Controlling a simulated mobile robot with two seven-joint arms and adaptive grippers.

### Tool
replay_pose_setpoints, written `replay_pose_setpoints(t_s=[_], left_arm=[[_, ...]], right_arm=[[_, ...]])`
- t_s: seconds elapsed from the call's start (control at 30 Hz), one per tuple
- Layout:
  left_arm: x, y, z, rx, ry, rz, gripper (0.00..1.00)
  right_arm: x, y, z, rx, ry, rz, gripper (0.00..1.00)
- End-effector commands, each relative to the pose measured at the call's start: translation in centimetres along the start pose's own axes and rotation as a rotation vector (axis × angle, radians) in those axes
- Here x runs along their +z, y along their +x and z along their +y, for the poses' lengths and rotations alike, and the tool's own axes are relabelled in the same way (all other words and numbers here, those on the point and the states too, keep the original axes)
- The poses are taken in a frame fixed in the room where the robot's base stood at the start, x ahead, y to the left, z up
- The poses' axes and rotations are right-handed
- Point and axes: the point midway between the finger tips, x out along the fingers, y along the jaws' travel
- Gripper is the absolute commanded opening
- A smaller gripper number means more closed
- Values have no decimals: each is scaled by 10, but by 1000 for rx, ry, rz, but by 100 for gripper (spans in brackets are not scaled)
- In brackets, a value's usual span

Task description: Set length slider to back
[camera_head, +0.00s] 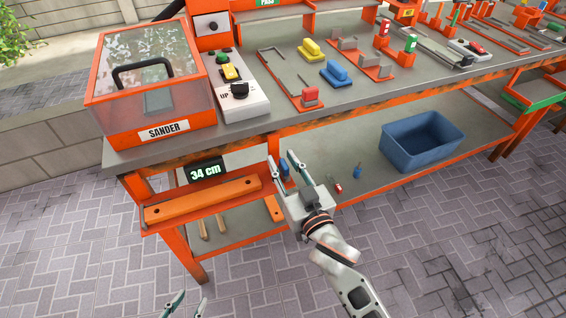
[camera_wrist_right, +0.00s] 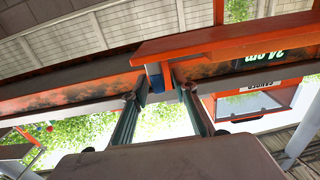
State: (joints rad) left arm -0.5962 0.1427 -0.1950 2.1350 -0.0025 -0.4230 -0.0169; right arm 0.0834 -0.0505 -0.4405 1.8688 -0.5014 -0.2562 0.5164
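A black display reading 34 cm (camera_head: 206,171) hangs under the table's front edge, above an orange bar (camera_head: 203,201) on a ledge. A small blue piece (camera_head: 285,172) shows by my right gripper's fingers; I cannot tell for sure whether it is the length slider. My right gripper (camera_head: 281,160) is open, its fingers pointing toward the table's underside. In the right wrist view, a blue block (camera_wrist_right: 167,76) is just beyond the spread fingertips, against an orange beam. I cannot tell whether they touch it. Only the fingertips of my left gripper (camera_head: 187,304) show at the bottom edge, apart.
A sander box (camera_head: 160,132) and a control panel (camera_head: 239,97) stand on the table's left. Red, yellow and blue (camera_head: 335,73) blocks sit on the tabletop. A blue bin (camera_head: 421,140) stands on the lower shelf. The paved floor in front is clear.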

Motion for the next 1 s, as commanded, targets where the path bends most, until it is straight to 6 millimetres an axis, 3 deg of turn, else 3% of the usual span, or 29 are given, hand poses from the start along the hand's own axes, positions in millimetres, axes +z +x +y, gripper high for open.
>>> replay_pose_setpoints(t_s=[0.23,0.37,0.8,1.0], left_arm=[[-2,1,-1,5,15,5,33],[-2,1,-1,4,13,4,33],[-2,1,-1,3,9,4,33],[-2,1,-1,3,9,4,33]], right_arm=[[-1,-2,0,0,1,1,28],[0,-12,0,0,2,0,28],[1,-95,0,0,2,-3,28],[0,-115,0,0,1,0,28]])
